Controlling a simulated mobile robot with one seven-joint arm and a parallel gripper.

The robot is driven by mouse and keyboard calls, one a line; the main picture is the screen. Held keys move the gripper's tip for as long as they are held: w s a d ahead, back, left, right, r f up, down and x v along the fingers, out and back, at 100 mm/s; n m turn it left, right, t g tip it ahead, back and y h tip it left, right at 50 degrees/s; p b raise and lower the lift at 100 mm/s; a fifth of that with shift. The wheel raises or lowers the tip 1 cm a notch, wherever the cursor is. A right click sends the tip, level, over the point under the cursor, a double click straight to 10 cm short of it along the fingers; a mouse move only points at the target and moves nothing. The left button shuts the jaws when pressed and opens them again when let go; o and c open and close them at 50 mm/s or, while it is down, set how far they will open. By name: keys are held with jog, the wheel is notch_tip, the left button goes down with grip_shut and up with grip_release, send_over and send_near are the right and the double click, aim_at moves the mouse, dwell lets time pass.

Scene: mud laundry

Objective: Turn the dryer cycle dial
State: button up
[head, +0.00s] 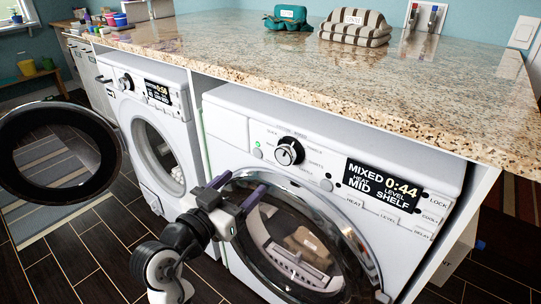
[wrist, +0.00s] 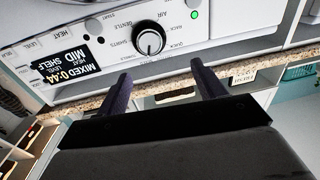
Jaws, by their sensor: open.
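The dryer (head: 225,130) is the white machine at the right, its display (head: 385,187) reading MIXED 0:44, HEAT LEVEL MID SHELF. Its cycle dial (head: 290,151) is a black-ringed knob with a silver face on the panel. In the wrist view, which looks upside down, the dial (wrist: 150,42) is fully visible with printed labels around it. My gripper (head: 239,187) is in front of the dryer, lower left of the dial in the head view. Its two dark fingers (wrist: 164,85) are spread and empty, apart from the dial.
The dryer's round glass door (head: 325,225) is shut, with a rack inside. A second white machine (head: 150,110) stands left, its round door (head: 55,150) swung open. The granite counter (head: 240,45) overhangs both and holds a striped folded cloth (head: 355,28) and a teal item (head: 287,17).

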aim_at(283, 156)
jog(key=w+d+m+p, duration=0.1)
jog(key=w+d, duration=0.1)
jog(key=w, duration=0.1)
jog(key=w+d+p, duration=0.1)
jog(key=w+d, duration=0.2)
jog(key=w+d+m+p, duration=0.1)
jog(key=w+d, duration=0.1)
jog(key=w, duration=0.1)
jog(key=shift+d+r+m+g+h, duration=0.15)
jog(key=shift+d+m+g+h, duration=0.15)
jog(key=shift+g+h, duration=0.1)
jog(key=shift+w+d, duration=0.35)
jog(key=shift+w, duration=0.25)
jog(key=shift+c, duration=0.3)
jog(key=c, duration=0.9)
jog(key=shift+c, duration=0.2)
